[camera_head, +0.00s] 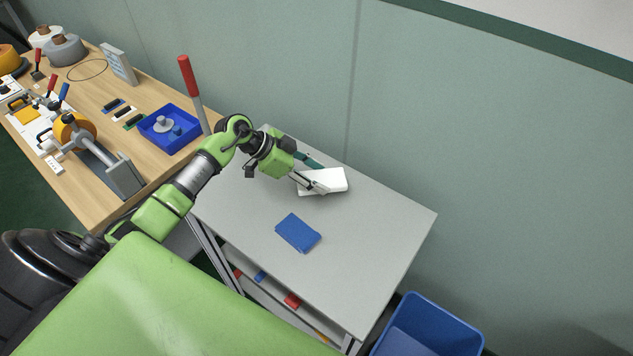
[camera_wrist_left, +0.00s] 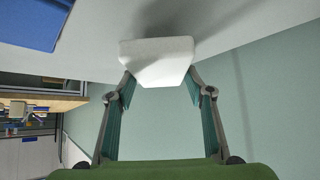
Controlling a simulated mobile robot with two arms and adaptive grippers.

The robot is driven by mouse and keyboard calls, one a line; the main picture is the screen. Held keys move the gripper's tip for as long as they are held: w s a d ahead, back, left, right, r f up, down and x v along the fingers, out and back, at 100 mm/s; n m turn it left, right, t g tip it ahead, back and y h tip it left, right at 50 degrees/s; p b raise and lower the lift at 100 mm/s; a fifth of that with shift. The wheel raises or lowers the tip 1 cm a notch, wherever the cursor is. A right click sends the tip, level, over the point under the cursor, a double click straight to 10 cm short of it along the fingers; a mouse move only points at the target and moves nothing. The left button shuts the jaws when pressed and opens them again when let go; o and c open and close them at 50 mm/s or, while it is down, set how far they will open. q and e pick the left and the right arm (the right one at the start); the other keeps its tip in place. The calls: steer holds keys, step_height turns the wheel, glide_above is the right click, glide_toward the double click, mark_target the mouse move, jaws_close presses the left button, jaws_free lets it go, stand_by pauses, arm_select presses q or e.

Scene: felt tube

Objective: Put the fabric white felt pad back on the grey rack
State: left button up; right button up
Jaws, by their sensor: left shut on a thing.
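The white felt pad (camera_head: 331,180) is at the far side of the grey rack's top (camera_head: 375,235). My left gripper (camera_head: 312,182) is shut on the pad. In the left wrist view the white pad (camera_wrist_left: 158,62) sits between the two fingertips of my left gripper (camera_wrist_left: 160,80). The pad is over or on the grey top; I cannot tell whether it touches. My right gripper is not in view.
A blue pad (camera_head: 298,233) lies on the grey top, nearer me. A blue bin (camera_head: 430,325) stands at the lower right. A wooden bench (camera_head: 85,180) with a blue tray (camera_head: 185,138) is at left. A green wall (camera_head: 450,120) stands behind.

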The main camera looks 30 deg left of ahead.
arm_select(q)
steer(key=shift+w+a+f, duration=0.15)
steer(key=shift+w+f, duration=0.05)
steer(key=shift+f, duration=0.2)
step_height(320, 180, down, 2)
steer(key=shift+f+p, duration=0.1)
steer(key=shift+p, duration=0.35)
steer(key=shift+f, duration=0.4)
steer(key=o, duration=0.9)
steer(key=shift+a+r, duration=0.1)
steer(key=b+v, duration=0.1)
steer(key=v, duration=1.1)
steer(key=shift+b, duration=0.35)
